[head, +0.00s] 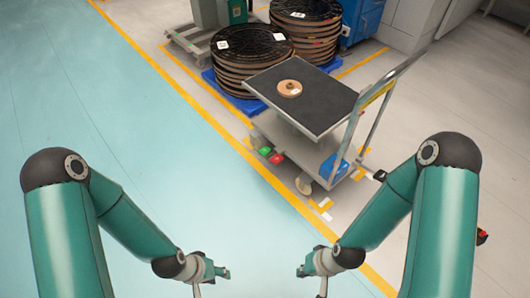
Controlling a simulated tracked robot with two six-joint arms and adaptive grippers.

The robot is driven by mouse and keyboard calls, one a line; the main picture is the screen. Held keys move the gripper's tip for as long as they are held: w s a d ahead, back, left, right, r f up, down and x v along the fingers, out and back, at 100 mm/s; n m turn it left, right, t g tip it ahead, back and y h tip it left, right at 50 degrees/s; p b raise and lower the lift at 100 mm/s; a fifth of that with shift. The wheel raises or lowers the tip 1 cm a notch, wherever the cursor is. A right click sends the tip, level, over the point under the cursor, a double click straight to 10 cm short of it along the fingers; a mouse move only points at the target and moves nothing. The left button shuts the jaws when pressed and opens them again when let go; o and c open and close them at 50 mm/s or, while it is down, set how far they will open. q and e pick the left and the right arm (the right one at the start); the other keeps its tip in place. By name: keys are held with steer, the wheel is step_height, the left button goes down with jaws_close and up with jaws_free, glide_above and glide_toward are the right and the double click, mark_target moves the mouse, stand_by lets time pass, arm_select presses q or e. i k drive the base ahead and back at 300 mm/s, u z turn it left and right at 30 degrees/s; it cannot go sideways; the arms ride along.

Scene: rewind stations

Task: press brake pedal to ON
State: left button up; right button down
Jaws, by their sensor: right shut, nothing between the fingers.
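A grey cart (308,95) with a dark top and a tall push handle stands right of centre. Low on its near left side are a small green pedal (265,151) and a small red pedal (277,159), next to each other. I cannot read any marking on them or tell which is pressed. My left gripper (222,272) is at the bottom of the view, well in front of the cart; its fingers are too small to judge. My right gripper (303,271) is to the right of it, shut and empty. Both are apart from the cart and its pedals.
A brown roll (290,88) lies on the cart top. Stacks of dark reels (248,55) stand on blue pallets behind it. A yellow floor line (237,145) runs along the cart's left side. The blue-green floor (110,110) on the left is clear.

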mark_target(274, 158)
steer(key=u, duration=0.35)
steer(key=i, duration=1.25)
steer(key=u, duration=0.15)
